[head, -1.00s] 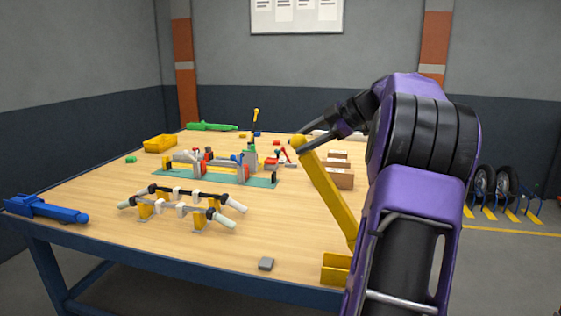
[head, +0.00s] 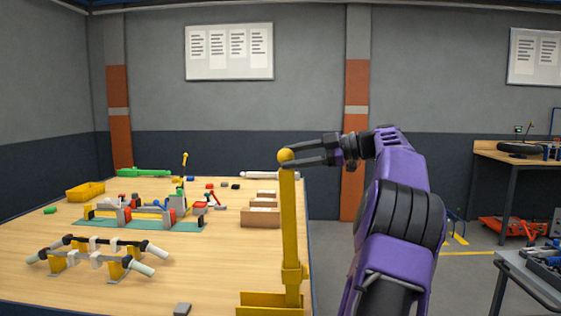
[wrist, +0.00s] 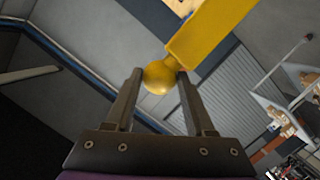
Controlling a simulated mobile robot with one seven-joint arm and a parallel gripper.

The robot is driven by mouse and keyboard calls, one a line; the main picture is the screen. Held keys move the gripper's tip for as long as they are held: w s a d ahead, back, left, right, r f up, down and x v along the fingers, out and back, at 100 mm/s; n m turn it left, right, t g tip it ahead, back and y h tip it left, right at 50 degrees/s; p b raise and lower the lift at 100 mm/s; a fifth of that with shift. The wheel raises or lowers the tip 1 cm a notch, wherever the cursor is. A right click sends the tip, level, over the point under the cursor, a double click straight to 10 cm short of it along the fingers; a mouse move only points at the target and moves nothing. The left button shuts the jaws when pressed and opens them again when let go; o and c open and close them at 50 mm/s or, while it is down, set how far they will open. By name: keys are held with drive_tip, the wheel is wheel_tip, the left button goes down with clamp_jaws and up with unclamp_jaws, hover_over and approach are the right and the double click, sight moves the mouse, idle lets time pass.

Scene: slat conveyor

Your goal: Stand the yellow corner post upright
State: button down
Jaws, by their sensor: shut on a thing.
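The yellow corner post (head: 290,225) stands nearly upright at the table's near right edge, with a very slight lean to the left at its top. A yellow ball tops it, and a yellow bracket (head: 262,303) lies at its foot, partly cut off by the picture's bottom edge. My gripper (head: 288,157) reaches in from the right and is shut on the ball at the post's top. The wrist view shows the ball between the two fingertips (wrist: 159,76), with the yellow post (wrist: 212,38) running up and right from it.
The wooden table (head: 225,268) holds a frame of black and white rods (head: 100,255), a green plate (head: 160,225) with small parts, brown boxes (head: 261,216) and a yellow bin (head: 85,192). Bare tabletop lies left of the post.

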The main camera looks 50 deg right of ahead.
drive_tip(key=shift+s+d+f, duration=0.35)
drive_tip(key=shift+s+d, duration=0.15)
drive_tip(key=shift+s, duration=0.1)
drive_tip(key=shift+s+d+f, duration=0.35)
drive_tip(key=shift+s+d, duration=0.1)
drive_tip(key=shift+s, duration=0.15)
drive_tip(key=shift+y, duration=0.3)
drive_tip(key=shift+c, duration=1.4)
unclamp_jaws()
drive_tip(key=shift+s, duration=0.1)
drive_tip(key=p+v, duration=0.7)
drive_tip(key=v, duration=1)
drive_tip(key=shift+r, duration=0.2)
drive_tip(key=shift+a, duration=0.15)
